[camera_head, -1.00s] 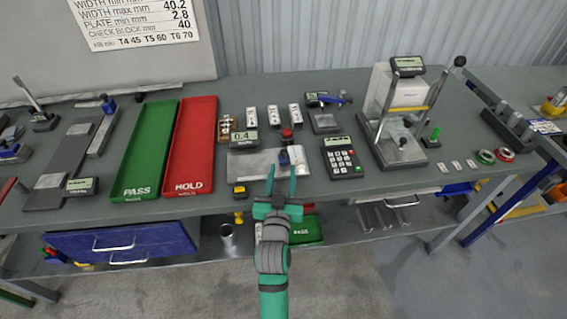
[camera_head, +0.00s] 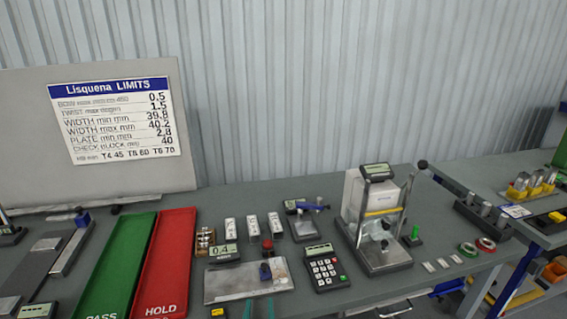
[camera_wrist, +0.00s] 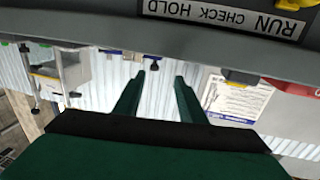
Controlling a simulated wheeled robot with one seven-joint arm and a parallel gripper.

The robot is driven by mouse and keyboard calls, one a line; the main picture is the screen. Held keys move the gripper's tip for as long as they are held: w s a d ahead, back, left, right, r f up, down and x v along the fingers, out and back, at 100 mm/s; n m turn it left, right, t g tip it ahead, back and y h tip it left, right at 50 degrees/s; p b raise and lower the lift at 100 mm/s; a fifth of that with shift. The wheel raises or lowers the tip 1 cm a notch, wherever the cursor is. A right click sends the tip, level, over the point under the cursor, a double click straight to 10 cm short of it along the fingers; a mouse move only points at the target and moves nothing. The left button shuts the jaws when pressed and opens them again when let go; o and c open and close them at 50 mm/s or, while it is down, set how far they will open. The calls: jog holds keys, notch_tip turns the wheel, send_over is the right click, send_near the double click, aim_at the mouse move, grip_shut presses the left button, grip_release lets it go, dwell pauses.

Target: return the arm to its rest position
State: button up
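My gripper shows in the wrist view (camera_wrist: 163,80) with its two green fingers apart and nothing between them. In the head view only the tips of my gripper (camera_head: 259,308) show, at the bottom edge, in front of the bench's near side. The rest of my arm is out of view there. The fingertips are near the front of a grey metal plate (camera_head: 225,288) on the bench, and I cannot tell the gap between them.
The bench (camera_head: 330,296) holds a green PASS tray (camera_head: 118,262), a red HOLD tray (camera_head: 168,262), a keypad device (camera_head: 324,268) and a press-like fixture (camera_head: 378,225). A limits board (camera_head: 114,120) stands behind. In the wrist view the bench edge (camera_wrist: 110,22) runs close above my fingers.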

jog(key=s+d+f+g, duration=0.1)
jog(key=s+f, duration=0.3)
jog(key=s, duration=0.5)
jog(key=s+d+f, duration=0.1)
jog(key=s+f, duration=0.3)
jog(key=s, duration=0.6)
jog(key=s+d, duration=0.2)
jog(key=s, duration=0.8)
jog(key=s+d+g+h, duration=0.1)
jog(key=s+d, duration=0.2)
jog(key=s, duration=0.6)
jog(key=shift+s+r+m+g, duration=0.3)
jog(key=shift+s, duration=0.05)
